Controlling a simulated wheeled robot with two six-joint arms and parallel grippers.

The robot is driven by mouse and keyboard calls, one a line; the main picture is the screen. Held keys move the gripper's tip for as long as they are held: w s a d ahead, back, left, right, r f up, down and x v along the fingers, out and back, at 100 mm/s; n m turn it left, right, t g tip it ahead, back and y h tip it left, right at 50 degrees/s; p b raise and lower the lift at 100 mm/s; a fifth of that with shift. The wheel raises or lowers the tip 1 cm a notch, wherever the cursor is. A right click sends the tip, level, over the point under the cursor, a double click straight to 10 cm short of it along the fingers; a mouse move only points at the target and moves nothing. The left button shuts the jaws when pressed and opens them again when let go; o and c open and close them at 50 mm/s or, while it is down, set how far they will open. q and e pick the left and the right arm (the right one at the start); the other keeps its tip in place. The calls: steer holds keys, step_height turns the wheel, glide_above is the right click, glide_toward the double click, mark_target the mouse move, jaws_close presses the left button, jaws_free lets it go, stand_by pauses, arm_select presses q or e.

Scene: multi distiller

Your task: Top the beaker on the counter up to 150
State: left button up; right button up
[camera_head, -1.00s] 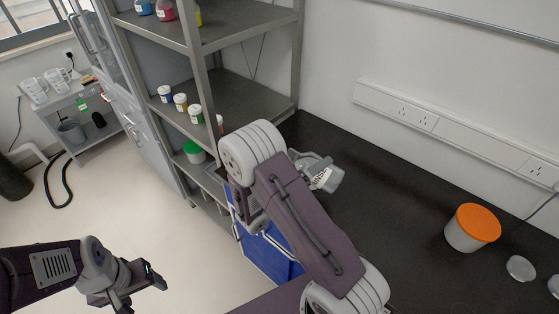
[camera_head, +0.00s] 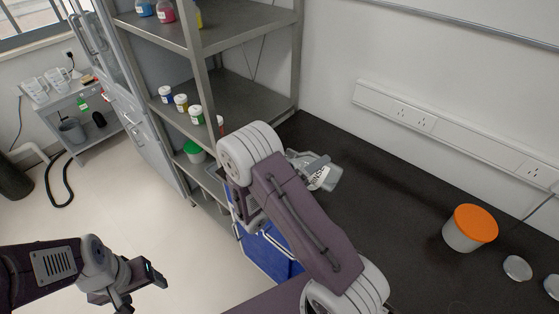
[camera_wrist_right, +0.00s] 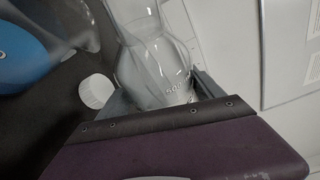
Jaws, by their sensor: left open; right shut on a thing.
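My right gripper (camera_wrist_right: 162,94) is shut on a clear vessel (camera_wrist_right: 150,62) with a narrow neck and a marking that looks like 500. In the head view a translucent grey vessel with a lettered white label (camera_head: 318,178) shows just beyond my right wrist, over the black counter (camera_head: 385,205); the right jaws are mostly hidden there by the arm. My left gripper (camera_head: 143,288) is open and empty, low at the left over the floor. I cannot clearly make out a beaker on the counter.
An orange-lidded tub (camera_head: 470,228) and grey discs (camera_head: 517,268) sit at the counter's right. A metal shelf (camera_head: 240,105) with small jars stands behind my right arm. Clear jugs (camera_head: 36,88) stand on a side cart. The wrist view shows a white cap (camera_wrist_right: 96,91) and a blue object (camera_wrist_right: 20,62).

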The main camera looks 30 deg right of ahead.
steer(key=shift+w+a+r+n+p, duration=0.2)
steer(key=shift+r+n+p, duration=0.2)
steer(key=shift+r+p, duration=0.25)
stand_by(0.8)
steer(key=shift+r+n+h+p, duration=0.45)
steer(key=shift+n+p, duration=0.25)
steer(key=shift+p, duration=0.3)
stand_by(1.7)
